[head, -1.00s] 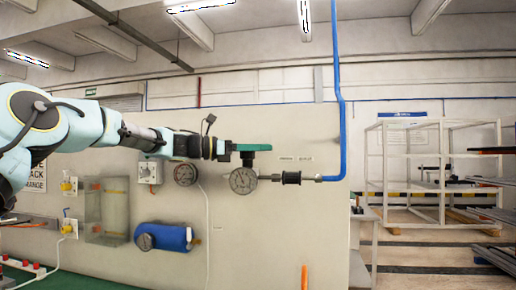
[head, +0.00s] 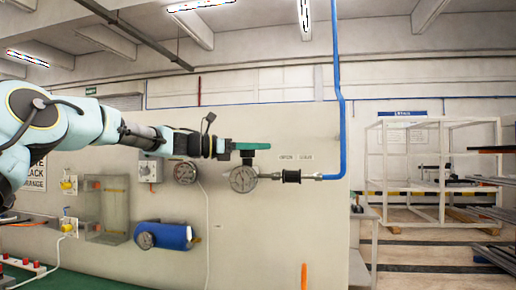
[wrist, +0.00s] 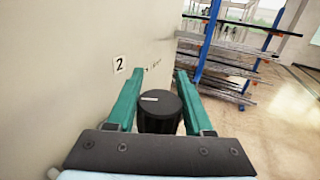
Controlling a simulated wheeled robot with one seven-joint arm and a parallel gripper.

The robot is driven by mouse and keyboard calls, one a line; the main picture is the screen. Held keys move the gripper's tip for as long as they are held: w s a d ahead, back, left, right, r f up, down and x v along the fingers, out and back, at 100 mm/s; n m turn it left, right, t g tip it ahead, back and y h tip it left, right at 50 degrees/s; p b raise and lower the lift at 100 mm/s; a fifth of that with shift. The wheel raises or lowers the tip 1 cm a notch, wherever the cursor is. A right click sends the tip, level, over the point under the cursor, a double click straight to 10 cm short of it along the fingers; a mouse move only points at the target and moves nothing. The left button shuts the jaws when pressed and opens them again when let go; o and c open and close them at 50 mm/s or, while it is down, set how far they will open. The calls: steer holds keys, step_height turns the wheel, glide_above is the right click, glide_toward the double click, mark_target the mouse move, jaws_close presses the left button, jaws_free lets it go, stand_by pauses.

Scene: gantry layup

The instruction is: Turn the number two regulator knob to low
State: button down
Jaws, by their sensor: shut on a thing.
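A black round knob (wrist: 160,112) with a white pointer line on its top stands out from the pale wall panel. The line lies roughly crosswise in the wrist view. A label with the number 2 (wrist: 118,64) is on the panel to the left of the knob. My gripper (wrist: 160,82) has a green finger on each side of the knob and is shut on it. In the head view my gripper (head: 250,147) is level at the panel, just above a round gauge (head: 243,180).
A dark fitting (head: 291,177) joins the gauge to a blue pipe (head: 342,110) on the right. A blue cylinder (head: 170,236) is on the panel below. A white rack (head: 440,170) stands at the far right. Open floor lies beyond the panel's right edge.

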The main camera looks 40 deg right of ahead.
steer(key=shift+w+f+n+t+b, duration=0.1)
steer(key=shift+f+n+t+b, duration=0.15)
steer(key=shift+t+b, duration=0.2)
steer(key=n+t+b, duration=0.1)
steer(key=n+t+h+b, duration=0.1)
steer(key=b, duration=0.1)
steer(key=n+t+h+b, duration=0.1)
steer(key=t+b, duration=0.1)
steer(key=shift+w+d+f, duration=0.15)
steer(key=shift+w, duration=0.1)
steer(key=n+t+b, duration=0.1)
steer(key=t+b, duration=0.1)
steer(key=w+n+t+b, duration=0.1)
steer(key=n+t+b, duration=0.1)
steer(key=t, duration=0.1)
steer(key=shift+n+t+h+b, duration=0.25)
steer(key=shift+h+b, duration=0.05)
steer(key=shift+b, duration=0.1)
steer(key=shift+w+r+n+t+b, duration=0.15)
steer(key=shift+n+t+b, duration=0.25)
steer(key=shift+t, duration=0.3)
steer(key=shift+w+r+n+t+b, duration=0.1)
steer(key=shift+r+n+t+b, duration=0.1)
steer(key=shift+n+t, duration=0.4)
steer(key=shift+w+n+t+y+b, duration=0.2)
steer(key=shift+n+t+y+b, duration=0.2)
steer(key=shift+t, duration=0.5)
steer(key=shift+n+t+y+b, duration=0.3)
steer(key=shift+n+t, duration=0.2)
steer(key=shift+t, duration=0.2)
